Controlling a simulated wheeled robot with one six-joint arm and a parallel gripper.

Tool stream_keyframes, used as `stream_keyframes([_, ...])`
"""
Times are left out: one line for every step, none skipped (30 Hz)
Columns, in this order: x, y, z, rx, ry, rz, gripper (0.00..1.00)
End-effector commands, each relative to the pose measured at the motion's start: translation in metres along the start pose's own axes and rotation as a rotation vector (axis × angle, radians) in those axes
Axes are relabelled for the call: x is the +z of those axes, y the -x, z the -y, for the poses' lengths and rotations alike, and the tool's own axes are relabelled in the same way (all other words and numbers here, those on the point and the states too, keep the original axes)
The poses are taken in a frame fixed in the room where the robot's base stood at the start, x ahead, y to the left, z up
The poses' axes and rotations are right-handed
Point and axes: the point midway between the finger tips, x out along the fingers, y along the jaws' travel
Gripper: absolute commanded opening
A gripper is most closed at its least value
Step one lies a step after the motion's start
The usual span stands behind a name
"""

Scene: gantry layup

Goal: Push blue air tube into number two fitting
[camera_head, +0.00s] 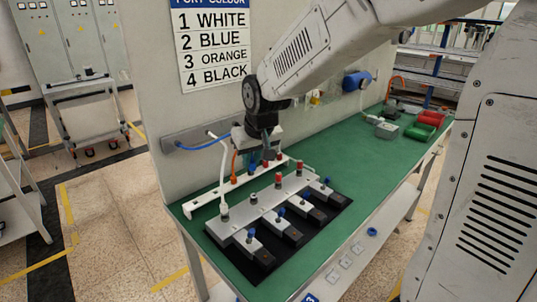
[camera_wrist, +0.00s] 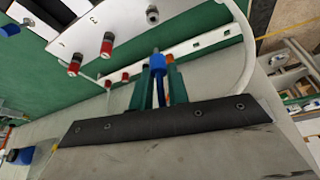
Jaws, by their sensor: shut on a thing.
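My gripper (camera_wrist: 159,68) is shut on the blue air tube (camera_wrist: 158,62), whose blue end shows between the green fingers in the wrist view. In the head view, my gripper (camera_head: 259,160) is over the white rail behind the manifold (camera_head: 240,207). The blue tube (camera_head: 205,143) runs to it from the wall panel. The number two fitting (camera_head: 253,198) looks bare and metallic; it also appears at the top of the wrist view (camera_wrist: 152,14), apart from the held end. Two fittings beyond it carry red caps (camera_wrist: 107,45).
A white tube (camera_head: 222,180) arches from the wall into the first fitting. An orange tube (camera_head: 234,165) hangs beside my gripper. Several blue-knobbed valves (camera_head: 280,213) line the manifold's front.

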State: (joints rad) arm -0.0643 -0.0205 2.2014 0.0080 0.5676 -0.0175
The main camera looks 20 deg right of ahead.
Motion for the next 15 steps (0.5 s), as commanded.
stream_keyframes([0.000, 0.000, 0.000, 0.000, 0.000, 0.000, 0.00])
stream_keyframes([0.000, 0.000, 0.000, 0.000, 0.000, 0.000, 0.00])
stream_keyframes([0.000, 0.000, 0.000, 0.000, 0.000, 0.000, 0.00])
stream_keyframes([0.000, 0.000, 0.000, 0.000, 0.000, 0.000, 0.00])
stream_keyframes([0.000, 0.000, 0.000, 0.000, 0.000, 0.000, 0.00])
stream_keyframes([0.000, 0.000, 0.000, 0.000, 0.000, 0.000, 0.00])
stream_keyframes([0.000, 0.000, 0.000, 0.000, 0.000, 0.000, 0.00])
stream_keyframes([0.000, 0.000, 0.000, -0.001, 0.001, 0.000, 0.00])
stream_keyframes([0.001, 0.000, -0.001, -0.003, 0.005, 0.000, 0.00])
stream_keyframes([0.001, 0.000, -0.001, -0.004, 0.008, 0.000, 0.00])
stream_keyframes([0.001, -0.002, -0.001, -0.004, 0.008, 0.001, 0.00])
stream_keyframes([0.002, -0.003, -0.001, -0.004, 0.008, 0.001, 0.00])
stream_keyframes([0.003, -0.005, -0.001, -0.004, 0.008, 0.001, 0.00])
stream_keyframes([0.004, -0.007, -0.001, -0.004, 0.008, 0.002, 0.00])
stream_keyframes([0.005, -0.010, -0.001, -0.004, 0.008, 0.003, 0.00])
